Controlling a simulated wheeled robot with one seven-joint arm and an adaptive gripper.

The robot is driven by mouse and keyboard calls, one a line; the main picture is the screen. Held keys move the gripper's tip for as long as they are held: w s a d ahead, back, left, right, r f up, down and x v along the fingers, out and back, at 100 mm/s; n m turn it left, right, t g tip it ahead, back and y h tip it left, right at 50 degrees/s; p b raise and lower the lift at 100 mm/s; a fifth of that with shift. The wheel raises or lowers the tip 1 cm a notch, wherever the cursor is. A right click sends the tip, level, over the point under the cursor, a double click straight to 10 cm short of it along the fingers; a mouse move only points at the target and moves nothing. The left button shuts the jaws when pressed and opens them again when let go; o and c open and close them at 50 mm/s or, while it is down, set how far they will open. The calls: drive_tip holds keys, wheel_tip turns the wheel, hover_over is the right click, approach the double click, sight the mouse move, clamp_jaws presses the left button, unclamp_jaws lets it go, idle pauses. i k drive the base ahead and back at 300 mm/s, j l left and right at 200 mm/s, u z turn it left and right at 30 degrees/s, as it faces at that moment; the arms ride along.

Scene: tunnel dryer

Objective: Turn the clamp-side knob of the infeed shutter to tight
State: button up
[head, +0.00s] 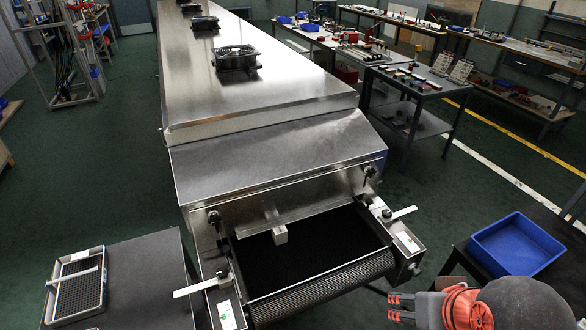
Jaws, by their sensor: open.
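The infeed shutter (262,215) is a metal plate across the dryer's mouth, with a pale block (280,234) at its lower middle. A dark knob (213,217) sits at its left end and another dark knob (370,171) at its right end. I cannot tell which is the clamp-side one, nor read how tight either is. My gripper (394,307), with red-orange fingers, is at the lower right, pointing left. It is open and empty, apart from both knobs, in front of the right side rail.
Pale levers (195,287) and (403,212) stick out from the rails beside the mesh belt (320,288). A grey table (150,275) with a wire-mesh tray (78,287) stands left. A blue bin (515,245) sits on a dark table at right.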

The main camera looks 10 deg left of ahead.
sight(371, 171)
drive_tip(key=l+u, duration=0.45)
drive_tip(key=k+l+u, duration=0.1)
drive_tip(key=l+u, duration=0.35)
drive_tip(key=j, duration=0.1)
